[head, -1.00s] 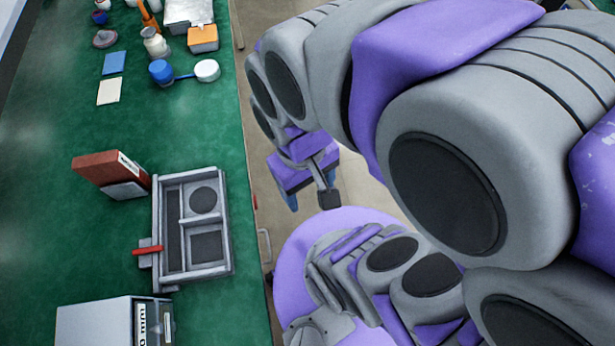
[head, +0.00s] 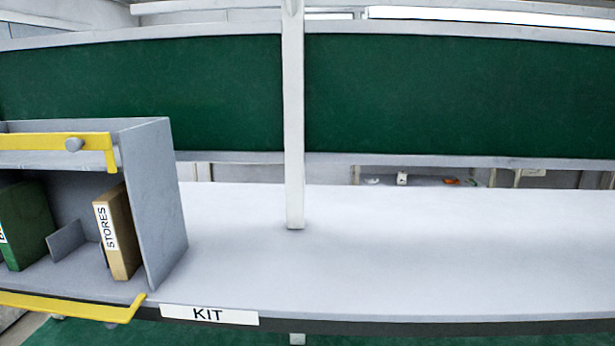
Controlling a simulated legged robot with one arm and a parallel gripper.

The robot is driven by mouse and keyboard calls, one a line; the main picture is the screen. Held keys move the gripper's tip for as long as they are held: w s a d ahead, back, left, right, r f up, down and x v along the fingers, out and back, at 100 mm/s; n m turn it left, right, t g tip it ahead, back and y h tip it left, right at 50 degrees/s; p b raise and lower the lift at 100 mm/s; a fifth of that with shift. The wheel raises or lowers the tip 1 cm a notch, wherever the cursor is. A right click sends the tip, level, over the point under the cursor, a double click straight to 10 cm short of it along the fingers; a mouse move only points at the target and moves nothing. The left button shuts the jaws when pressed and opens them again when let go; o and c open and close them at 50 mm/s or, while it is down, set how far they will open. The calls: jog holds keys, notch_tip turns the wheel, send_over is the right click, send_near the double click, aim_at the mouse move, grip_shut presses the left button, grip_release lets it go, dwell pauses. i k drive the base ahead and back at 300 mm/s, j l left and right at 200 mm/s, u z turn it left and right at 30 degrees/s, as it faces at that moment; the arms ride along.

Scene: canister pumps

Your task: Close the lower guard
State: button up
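A grey open-fronted cabinet (head: 160,200) stands on the shelf at the left, cut off by the picture's edge. A yellow lower guard (head: 65,304) runs along the cabinet's bottom front, with its bent right end beside the KIT label; it hangs low and leaves the front opening uncovered. My gripper is not in view.
A tan STORES binder (head: 123,235) and a green binder (head: 25,225) stand inside, with a small grey divider (head: 66,240) between them. The white shelf (head: 400,250) to the right is clear. A white post (head: 294,120) rises from it. A KIT label (head: 208,315) is on its front edge.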

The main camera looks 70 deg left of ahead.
aim_at(113, 316)
jog(key=l+u, duration=0.15)
jog(key=u, duration=3.15)
jog(key=i+l, duration=0.05)
jog(key=i, duration=0.05)
